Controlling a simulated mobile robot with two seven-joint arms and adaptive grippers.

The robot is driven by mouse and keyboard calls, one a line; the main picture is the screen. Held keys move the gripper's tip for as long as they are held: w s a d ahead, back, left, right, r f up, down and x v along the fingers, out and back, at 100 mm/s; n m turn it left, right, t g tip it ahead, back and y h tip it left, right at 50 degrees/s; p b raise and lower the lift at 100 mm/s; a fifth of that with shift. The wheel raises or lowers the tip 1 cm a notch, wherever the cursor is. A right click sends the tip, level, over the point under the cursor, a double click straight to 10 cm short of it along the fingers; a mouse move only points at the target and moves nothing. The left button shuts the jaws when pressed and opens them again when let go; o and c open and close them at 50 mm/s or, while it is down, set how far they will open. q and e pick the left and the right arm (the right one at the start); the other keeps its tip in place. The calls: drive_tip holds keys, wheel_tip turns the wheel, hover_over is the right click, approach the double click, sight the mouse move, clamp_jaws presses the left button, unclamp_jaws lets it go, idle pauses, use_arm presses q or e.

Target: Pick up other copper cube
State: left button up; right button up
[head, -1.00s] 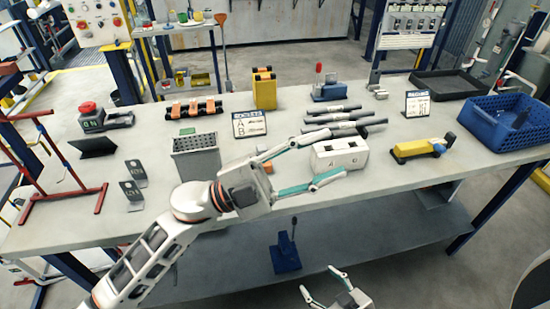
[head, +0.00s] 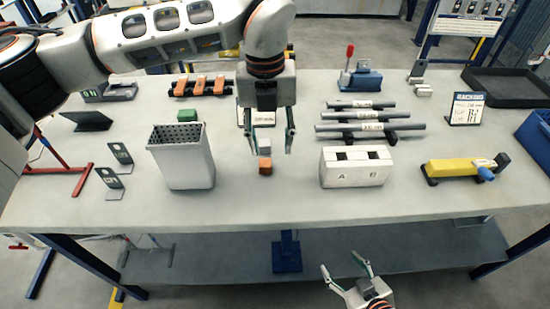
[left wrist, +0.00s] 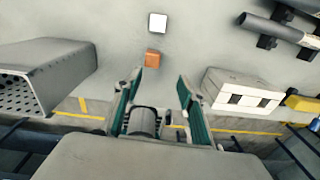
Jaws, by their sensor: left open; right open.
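A small copper cube (head: 265,168) sits on the table between the grey perforated bin and the white two-slot block. A pale cube (head: 264,147) is just behind it. In the left wrist view the copper cube (left wrist: 154,57) lies beyond the fingertips, with the pale cube (left wrist: 157,23) farther off. My left gripper (head: 270,148) points down over this spot, open, its fingers on either side of the pale cube in the head view; nothing is held. It also shows in the left wrist view (left wrist: 160,78). My right gripper (head: 341,262) is open and empty, below the table's front edge.
The grey bin (head: 185,165) stands left of the cubes. The white block (head: 355,170) marked A and B is to the right. Dark rods (head: 370,127) on supports lie behind it. A yellow tool (head: 460,168) is farther right. The table front is clear.

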sight(265, 162)
use_arm(q)
drive_tip(key=shift+w+a+r, duration=0.15)
drive_tip(key=shift+w+a, duration=0.2)
drive_tip(key=shift+w, duration=0.15)
drive_tip(key=shift+a+f, duration=0.1)
drive_tip(key=shift+f, duration=0.1)
drive_tip(key=f, duration=0.7)
drive_tip(key=shift+s+a+f, duration=0.1)
drive_tip(key=shift+a, duration=0.15)
clamp_jaws()
